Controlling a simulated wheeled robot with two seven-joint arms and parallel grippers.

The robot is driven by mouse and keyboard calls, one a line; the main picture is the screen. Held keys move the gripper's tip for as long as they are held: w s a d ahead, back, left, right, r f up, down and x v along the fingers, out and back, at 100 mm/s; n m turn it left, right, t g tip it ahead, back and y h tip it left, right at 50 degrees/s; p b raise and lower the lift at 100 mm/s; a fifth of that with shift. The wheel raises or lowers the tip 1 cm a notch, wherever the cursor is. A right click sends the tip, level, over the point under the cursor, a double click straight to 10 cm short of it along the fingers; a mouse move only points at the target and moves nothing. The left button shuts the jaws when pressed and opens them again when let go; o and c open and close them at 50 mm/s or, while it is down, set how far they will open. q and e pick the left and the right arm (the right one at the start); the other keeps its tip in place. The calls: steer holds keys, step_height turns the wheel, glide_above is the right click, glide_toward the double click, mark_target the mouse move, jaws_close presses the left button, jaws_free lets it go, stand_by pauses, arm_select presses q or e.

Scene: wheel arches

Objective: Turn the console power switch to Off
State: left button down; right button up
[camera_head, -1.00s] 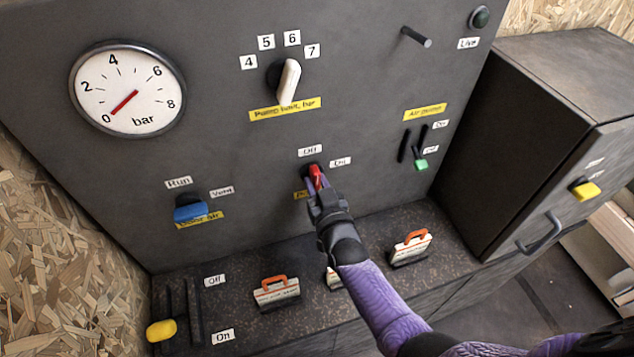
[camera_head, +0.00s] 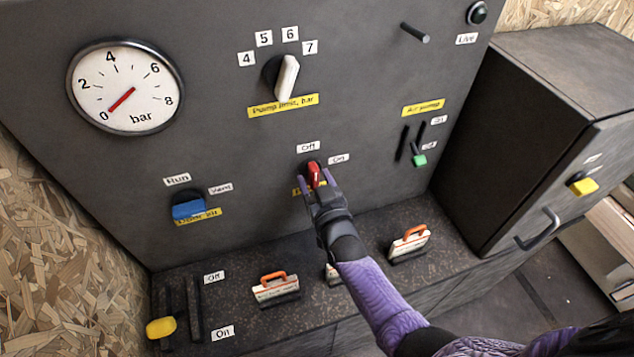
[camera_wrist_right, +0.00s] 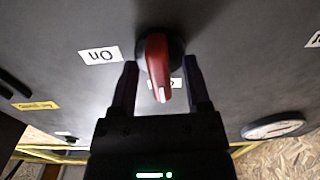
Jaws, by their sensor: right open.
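The red power switch (camera_head: 313,173) is a rotary knob on the dark console panel, below the "Off" label (camera_head: 308,147) and left of the "On" label (camera_head: 339,158). Its yellow name plate is mostly hidden behind my right gripper (camera_head: 318,185). The gripper is open with its fingers on either side of the knob. In the right wrist view the red knob (camera_wrist_right: 157,66) stands between the two open fingertips (camera_wrist_right: 160,75), with gaps beside it. The "On" label (camera_wrist_right: 100,55) appears upside down there. The knob's white-tipped end points between the fingers. My left gripper is not in view.
Around the switch are the white pump limit knob (camera_head: 287,78), blue door air knob (camera_head: 188,209), green air pump slider (camera_head: 419,160) and a peg (camera_head: 415,34). Orange-handled blocks (camera_head: 275,289) and a yellow lever (camera_head: 161,328) are on the ledge below. A dark cabinet (camera_head: 540,110) stands right.

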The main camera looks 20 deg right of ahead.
steer(key=shift+s, duration=0.4)
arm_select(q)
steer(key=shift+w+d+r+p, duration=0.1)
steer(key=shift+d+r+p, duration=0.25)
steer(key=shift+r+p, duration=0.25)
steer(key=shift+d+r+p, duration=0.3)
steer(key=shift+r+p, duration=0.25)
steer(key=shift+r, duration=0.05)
arm_select(e)
steer(key=s, duration=0.9)
steer(key=shift+d, duration=0.15)
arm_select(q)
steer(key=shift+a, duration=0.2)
